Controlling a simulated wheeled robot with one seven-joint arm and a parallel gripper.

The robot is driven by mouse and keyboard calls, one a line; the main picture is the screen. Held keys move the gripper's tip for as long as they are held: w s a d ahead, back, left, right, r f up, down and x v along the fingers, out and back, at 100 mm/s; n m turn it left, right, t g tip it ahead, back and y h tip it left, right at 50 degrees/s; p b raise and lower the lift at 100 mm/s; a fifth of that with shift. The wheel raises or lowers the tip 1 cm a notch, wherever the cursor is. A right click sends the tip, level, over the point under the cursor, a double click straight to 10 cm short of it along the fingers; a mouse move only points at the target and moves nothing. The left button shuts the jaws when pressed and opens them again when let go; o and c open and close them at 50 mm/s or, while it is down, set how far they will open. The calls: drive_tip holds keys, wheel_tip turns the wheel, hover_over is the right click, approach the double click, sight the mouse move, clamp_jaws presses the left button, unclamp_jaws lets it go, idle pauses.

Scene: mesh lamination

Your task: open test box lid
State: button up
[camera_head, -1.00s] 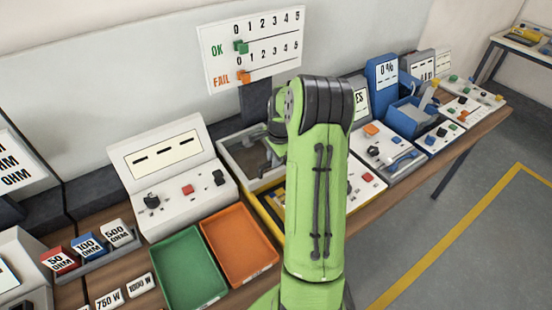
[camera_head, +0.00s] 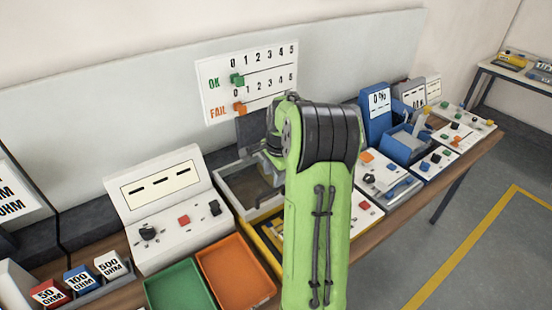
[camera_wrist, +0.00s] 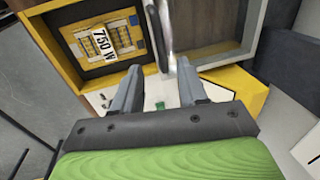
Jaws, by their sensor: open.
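The test box (camera_head: 232,178) stands behind the orange tray in the head view, partly hidden by my arm. It also shows in the wrist view as a grey-walled compartment (camera_wrist: 222,52) with a brown floor. Beside it is a yellow-framed black recess (camera_wrist: 75,72) holding a yellow part labelled 750 W (camera_wrist: 104,41). A thin pale and dark bar (camera_wrist: 165,38) runs between the two; I cannot tell whether it is the lid's edge or handle. My gripper (camera_wrist: 158,88) is open and empty, its fingertips close to the near end of that bar. In the head view my arm mostly hides the gripper.
A white console (camera_head: 168,215) stands left of the box. A green tray (camera_head: 180,284) and an orange tray (camera_head: 236,270) lie in front. A dark upright panel (camera_head: 252,130) stands behind the box. Blue and white devices (camera_head: 405,142) stand to the right.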

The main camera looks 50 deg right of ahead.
wheel_tip(320, 180, up, 8)
drive_tip(key=s, duration=0.1)
drive_tip(key=shift+s+a+p, duration=0.2)
drive_tip(key=shift+s+p, duration=0.1)
drive_tip(key=shift+p, duration=0.1)
drive_tip(key=shift+r, duration=0.1)
drive_tip(key=s+a+r+n, duration=0.1)
drive_tip(key=a+r+n, duration=0.15)
drive_tip(key=a, duration=0.35)
drive_tip(key=s+a+r+n+t+h, duration=0.1)
drive_tip(key=a+r+n, duration=0.1)
drive_tip(key=a+n, duration=0.3)
drive_tip(key=s+a+r+n, duration=0.2)
drive_tip(key=a, duration=0.5)
drive_tip(key=s+a+f+n+t+y, duration=0.1)
drive_tip(key=s+a+f+n+t, duration=0.1)
drive_tip(key=s+a+n, duration=0.9)
drive_tip(key=shift+s, duration=0.8)
